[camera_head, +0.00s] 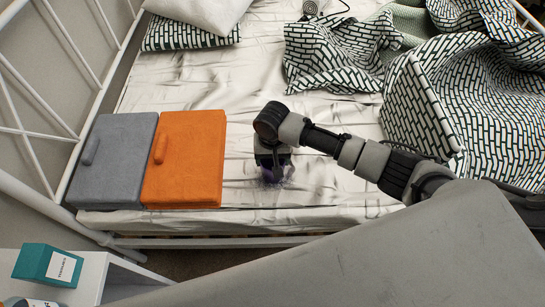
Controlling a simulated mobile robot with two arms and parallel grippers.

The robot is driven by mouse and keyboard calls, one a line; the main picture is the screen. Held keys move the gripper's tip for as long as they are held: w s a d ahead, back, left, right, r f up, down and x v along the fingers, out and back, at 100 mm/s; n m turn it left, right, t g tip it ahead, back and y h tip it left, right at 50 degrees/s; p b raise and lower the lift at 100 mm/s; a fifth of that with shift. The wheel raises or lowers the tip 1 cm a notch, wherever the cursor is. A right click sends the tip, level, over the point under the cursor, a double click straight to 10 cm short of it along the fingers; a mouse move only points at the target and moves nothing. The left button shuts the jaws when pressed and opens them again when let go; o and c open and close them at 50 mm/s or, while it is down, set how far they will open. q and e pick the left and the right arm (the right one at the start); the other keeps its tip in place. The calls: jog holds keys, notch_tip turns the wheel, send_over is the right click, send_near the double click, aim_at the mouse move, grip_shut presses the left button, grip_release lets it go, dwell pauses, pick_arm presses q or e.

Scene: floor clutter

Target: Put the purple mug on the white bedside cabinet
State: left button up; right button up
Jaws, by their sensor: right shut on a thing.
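The purple mug (272,174) is low over the white bed sheet, mostly hidden by my right gripper (273,163). The right gripper points down and is shut on the mug. I cannot tell whether the mug touches the sheet. The white bedside cabinet (92,278) is at the lower left, beyond the foot rail of the bed, only partly in view. My left gripper is not in view.
A teal box (48,265) and a bottle (30,302) stand on the cabinet. White metal rails (75,125) edge the bed. A patterned blanket (440,85) is heaped at right.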

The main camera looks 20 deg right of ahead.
jog(key=shift+f, duration=0.1)
jog(key=o, duration=1)
jog(key=shift+o, duration=0.2)
